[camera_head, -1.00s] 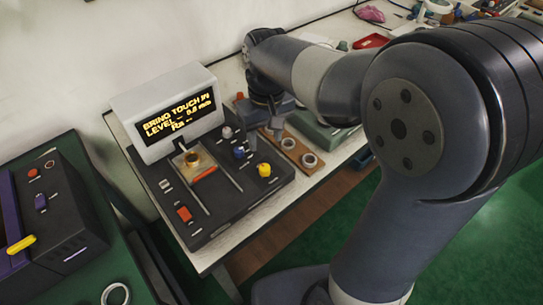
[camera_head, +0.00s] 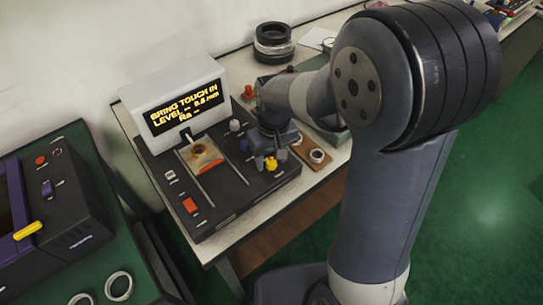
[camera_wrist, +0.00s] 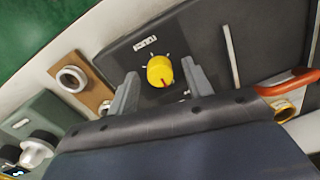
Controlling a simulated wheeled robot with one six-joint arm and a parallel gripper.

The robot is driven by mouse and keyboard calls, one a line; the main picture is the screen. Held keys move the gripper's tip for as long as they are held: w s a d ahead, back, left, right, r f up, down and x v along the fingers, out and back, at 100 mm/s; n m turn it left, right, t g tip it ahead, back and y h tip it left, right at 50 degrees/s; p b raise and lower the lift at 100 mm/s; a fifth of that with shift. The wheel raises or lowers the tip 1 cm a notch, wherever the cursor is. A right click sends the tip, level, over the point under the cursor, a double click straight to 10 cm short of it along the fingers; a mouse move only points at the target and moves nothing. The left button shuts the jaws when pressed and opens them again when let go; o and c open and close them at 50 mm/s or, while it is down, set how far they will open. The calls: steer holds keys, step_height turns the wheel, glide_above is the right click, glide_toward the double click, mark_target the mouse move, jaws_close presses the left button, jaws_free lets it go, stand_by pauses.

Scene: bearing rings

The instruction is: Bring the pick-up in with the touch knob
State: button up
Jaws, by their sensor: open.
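The tester (camera_head: 165,185) is a dark panel with a lit display (camera_head: 184,107) reading "BRING TOUCH IN", a LEVEL line and "Ra --". A yellow knob (camera_head: 271,164) stands at the panel's right; its label is too small to read surely. In the wrist view the yellow knob (camera_wrist: 160,70) has a red pointer mark and tick marks around it. My gripper (camera_wrist: 160,76) is open, one finger on each side of the knob, with gaps showing. An orange-red piece (camera_wrist: 288,82), perhaps the pick-up, lies near a brass ring (camera_wrist: 284,108) at the right.
A dark box with a yellow lever (camera_head: 27,231) stands at left. Two loose rings (camera_head: 118,286) lie below.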

steer(key=c, duration=1)
steer(key=shift+m, duration=0.4)
steer(key=m, duration=0.2)
steer(key=shift+r+m+p, duration=0.1)
steer(key=shift+m+p, duration=0.2)
steer(key=shift+m, duration=0.1)
steer(key=m, duration=0.3)
steer(key=shift+m, duration=0.3)
steer(key=m+p, duration=0.1)
steer(key=m, duration=0.5)
steer(key=shift+t, duration=0.3)
steer(key=shift+m, duration=0.4)
steer(key=o, duration=1)
steer(key=shift+s, duration=0.1)
